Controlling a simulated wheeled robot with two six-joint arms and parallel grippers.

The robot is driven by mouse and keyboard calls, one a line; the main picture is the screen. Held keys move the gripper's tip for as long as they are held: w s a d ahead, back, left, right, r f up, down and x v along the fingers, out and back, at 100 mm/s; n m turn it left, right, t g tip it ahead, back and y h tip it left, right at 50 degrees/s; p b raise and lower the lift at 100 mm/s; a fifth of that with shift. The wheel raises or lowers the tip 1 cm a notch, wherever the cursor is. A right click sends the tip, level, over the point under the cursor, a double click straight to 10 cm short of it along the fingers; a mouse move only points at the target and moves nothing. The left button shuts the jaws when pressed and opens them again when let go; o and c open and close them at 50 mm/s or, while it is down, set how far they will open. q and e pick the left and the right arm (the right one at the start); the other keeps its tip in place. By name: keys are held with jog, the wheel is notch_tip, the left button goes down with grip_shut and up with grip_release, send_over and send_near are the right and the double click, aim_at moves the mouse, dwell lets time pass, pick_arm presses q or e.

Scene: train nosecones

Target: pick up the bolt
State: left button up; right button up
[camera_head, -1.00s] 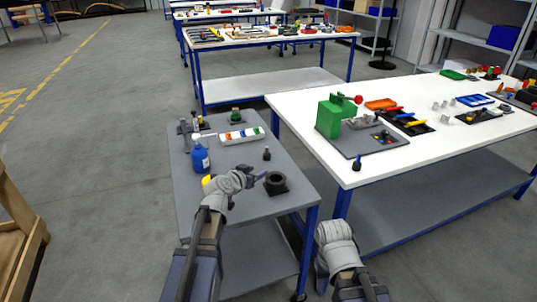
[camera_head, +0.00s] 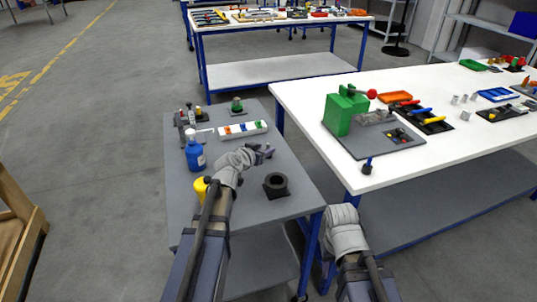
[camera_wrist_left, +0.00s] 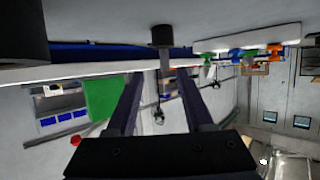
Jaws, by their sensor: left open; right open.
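The bolt (camera_wrist_left: 163,38) stands on the grey table in the left wrist view, which is upside down. Its wide dark head is on the tabletop and its thin shank points up, between the lines of my left gripper's two fingers. My left gripper (camera_head: 266,150) is open and empty above the grey table. Its fingers also show in the left wrist view (camera_wrist_left: 158,85), apart from each other. In the head view the gripper covers most of the bolt. I cannot tell whether a finger touches it. My right gripper (camera_head: 344,230) is low at the white table's near corner, its fingers mostly hidden.
On the grey table (camera_head: 262,206) are a black ring-shaped part (camera_head: 276,186), a blue bottle (camera_head: 195,155), a yellow item (camera_head: 201,188) and a white tray (camera_head: 243,130) with coloured pieces. A green machine (camera_head: 338,114) stands on the white table (camera_head: 405,172) to the right.

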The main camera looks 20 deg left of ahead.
aim_at(268, 144)
pick_arm(q)
jog(key=shift+a+b+x, duration=0.2)
jog(key=shift+b+x, duration=0.3)
jog(key=shift+x, duration=0.95)
jog(key=shift+a+b+x, duration=0.15)
jog(key=shift+b+x, duration=0.3)
jog(key=shift+x, duration=0.95)
grip_shut()
